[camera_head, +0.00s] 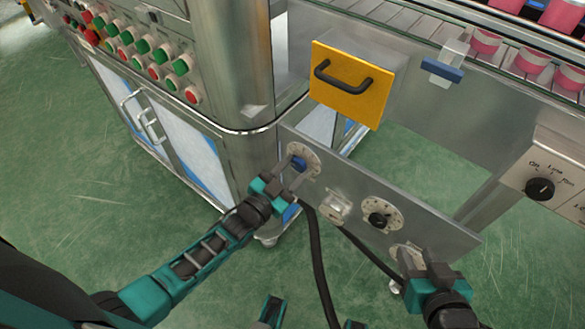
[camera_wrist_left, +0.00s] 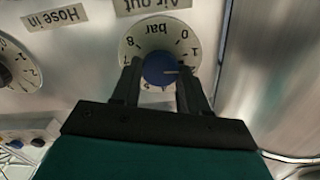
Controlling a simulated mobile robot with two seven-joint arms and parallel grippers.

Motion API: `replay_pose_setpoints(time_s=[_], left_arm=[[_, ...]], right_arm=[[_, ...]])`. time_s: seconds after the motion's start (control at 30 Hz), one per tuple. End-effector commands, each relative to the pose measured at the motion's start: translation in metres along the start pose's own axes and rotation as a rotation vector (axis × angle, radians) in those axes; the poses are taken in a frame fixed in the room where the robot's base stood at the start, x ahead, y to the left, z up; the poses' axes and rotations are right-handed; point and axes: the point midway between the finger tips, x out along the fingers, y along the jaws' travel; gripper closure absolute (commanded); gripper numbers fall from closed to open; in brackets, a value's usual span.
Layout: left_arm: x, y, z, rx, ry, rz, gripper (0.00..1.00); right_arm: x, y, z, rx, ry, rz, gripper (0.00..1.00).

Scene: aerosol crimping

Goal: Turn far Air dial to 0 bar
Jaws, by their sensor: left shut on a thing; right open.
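The Air dial (camera_wrist_left: 146,50) has a round pale bar scale and a blue knob (camera_wrist_left: 160,68). In the wrist view an "Air out" label is above it; the scale shows 8, 0 and 1, and the knob's white mark points right, toward a finger that hides the numbers there. In the head view the dial (camera_head: 313,160) is at the far left end of the grey panel. My left gripper (camera_head: 292,176) is shut on the blue knob, with one finger on each side (camera_wrist_left: 160,84). My right gripper (camera_head: 421,271) is open at the panel's near right end.
The grey panel (camera_head: 440,235) also carries a black-knobbed dial (camera_head: 382,218), a small metal fitting (camera_head: 337,206) and another dial (camera_head: 407,254) beside my right gripper. Black hoses (camera_head: 318,250) hang below. A steel cabinet (camera_head: 235,70) stands to the left.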

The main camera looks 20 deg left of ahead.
Motion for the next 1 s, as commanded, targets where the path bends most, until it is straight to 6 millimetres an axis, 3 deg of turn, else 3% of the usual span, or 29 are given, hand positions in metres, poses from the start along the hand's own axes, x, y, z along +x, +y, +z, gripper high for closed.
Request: replay_pose_setpoints(time_s=[0.6, 1.0], left_arm=[[0.0001, -0.0009, 0.0001, -0.571, 0.001, 0.002, 0.87], [0.0000, -0.0013, 0.0005, -0.816, 0.001, 0.001, 0.87]], right_arm=[[-0.0021, -0.0002, -0.0034, 0.000, 0.001, 0.000, 0.57], [-0.0013, 0.0005, -0.0020, -0.003, 0.000, 0.000, 0.57]])
